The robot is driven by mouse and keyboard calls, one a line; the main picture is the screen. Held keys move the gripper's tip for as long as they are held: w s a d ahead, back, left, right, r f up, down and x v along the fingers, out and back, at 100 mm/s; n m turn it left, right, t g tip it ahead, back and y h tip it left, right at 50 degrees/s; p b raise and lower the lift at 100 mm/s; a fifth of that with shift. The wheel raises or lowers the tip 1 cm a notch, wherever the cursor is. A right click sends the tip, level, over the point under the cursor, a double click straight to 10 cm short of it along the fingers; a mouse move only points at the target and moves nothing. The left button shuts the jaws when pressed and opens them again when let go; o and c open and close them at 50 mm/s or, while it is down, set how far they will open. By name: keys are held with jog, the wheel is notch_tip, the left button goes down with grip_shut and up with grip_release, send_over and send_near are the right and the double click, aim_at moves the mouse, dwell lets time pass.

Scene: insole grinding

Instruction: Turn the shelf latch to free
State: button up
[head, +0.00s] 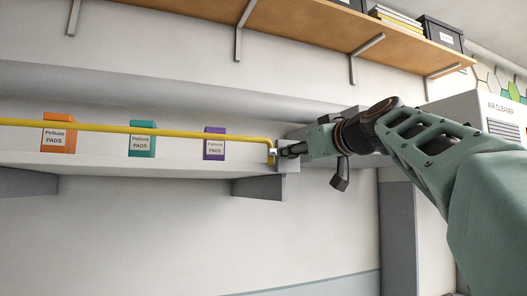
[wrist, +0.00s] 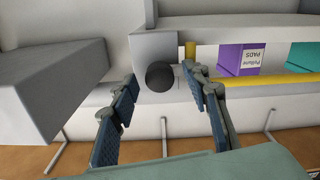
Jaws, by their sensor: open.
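The shelf latch shows as a dark round knob (wrist: 160,76) on a pale end block (wrist: 150,48) in the wrist view. In the head view my gripper and arm hide the knob, and the end block (head: 289,165) is at the shelf's right end. My gripper (wrist: 159,77) is open, its two fingertips on either side of the knob; whether they touch it I cannot tell. My gripper (head: 283,151) also shows in the head view, pointing left at the block. A yellow bar (head: 190,131) runs along the shelf front and bends down beside the block.
The shelf (head: 100,160) holds an orange box (head: 59,132), a teal box (head: 142,139) and a purple box (head: 215,144) behind the bar. A wooden shelf (head: 300,27) with brackets is above. An air cleaner (head: 500,113) stands at the right. The wall below the shelf is clear.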

jog(key=shift+w+a, duration=0.1)
jog(key=shift+w, duration=0.2)
jog(key=c, duration=1.2)
jog(key=shift+o, duration=0.2)
jog(key=m+p, duration=0.2)
jog(key=m, duration=1.5)
jog(key=shift+r+m+p, duration=0.1)
jog(key=shift+m+p, duration=0.2)
jog(key=shift+m, duration=0.1)
